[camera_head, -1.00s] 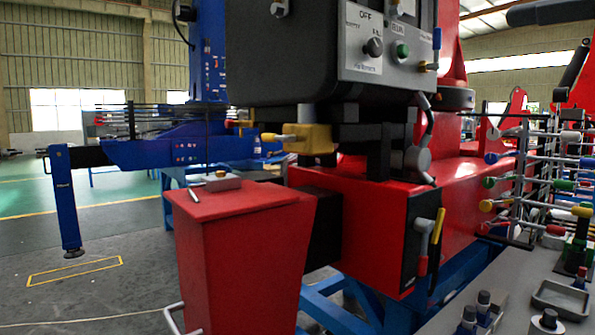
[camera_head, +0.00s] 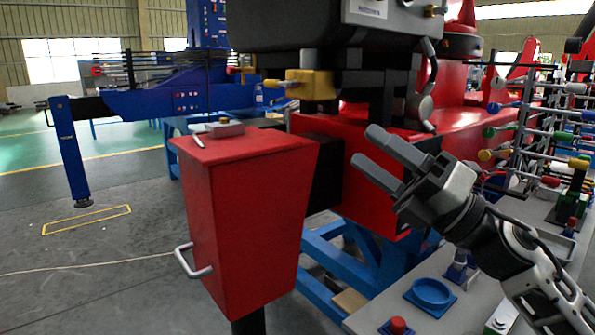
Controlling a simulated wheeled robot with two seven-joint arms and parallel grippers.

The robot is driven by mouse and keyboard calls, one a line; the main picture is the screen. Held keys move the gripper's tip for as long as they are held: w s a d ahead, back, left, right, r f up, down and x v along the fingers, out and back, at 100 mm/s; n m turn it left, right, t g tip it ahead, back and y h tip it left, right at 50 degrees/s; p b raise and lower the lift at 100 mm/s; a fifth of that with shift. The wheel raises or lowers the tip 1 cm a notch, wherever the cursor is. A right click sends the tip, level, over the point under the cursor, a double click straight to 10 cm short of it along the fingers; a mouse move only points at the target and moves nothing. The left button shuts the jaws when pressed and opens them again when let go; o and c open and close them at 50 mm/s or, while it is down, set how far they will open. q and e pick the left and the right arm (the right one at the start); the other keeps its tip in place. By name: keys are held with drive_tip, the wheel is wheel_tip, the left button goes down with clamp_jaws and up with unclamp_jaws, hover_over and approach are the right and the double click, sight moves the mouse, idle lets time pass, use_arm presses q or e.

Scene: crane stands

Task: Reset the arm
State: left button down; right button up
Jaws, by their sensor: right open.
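My right gripper (camera_head: 382,158) comes in from the lower right, with its two grey fingers spread apart and nothing between them. It points up and left, in front of the red machine base (camera_head: 350,197) and to the right of the red tapered box (camera_head: 245,215). My right arm passes over the grey bench at the right. My left gripper is not in the head view.
The red box has a handle (camera_head: 190,263) and a small grey block (camera_head: 222,129) on top. A yellow valve piece (camera_head: 308,84) juts out above. A lever rack (camera_head: 535,130) stands at right. The grey bench bears a blue round dish (camera_head: 432,292) and a red button (camera_head: 397,326).

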drive_tip(key=s+d+f+m+t+h, duration=0.15)
drive_tip(key=f+m+t+h, duration=0.25)
drive_tip(key=f+m+h, duration=0.55)
drive_tip(key=d+f+m+t+h, duration=0.2)
drive_tip(key=f+m+t+h, duration=0.2)
drive_tip(key=f+m, duration=1)
drive_tip(key=s+f+m+g+h, duration=0.2)
drive_tip(key=s+f+m+g, duration=0.2)
drive_tip(key=s+f+m, duration=0.2)
drive_tip(key=s+f+m+g+h+p, duration=0.1)
drive_tip(key=s+f+m+g, duration=0.3)
drive_tip(key=s+f, duration=0.7)
wheel_tip(320, 180, down, 4)
drive_tip(key=shift+s+r+m+h, duration=0.25)
drive_tip(key=shift+m+h, duration=0.4)
drive_tip(key=shift+m, duration=0.5)
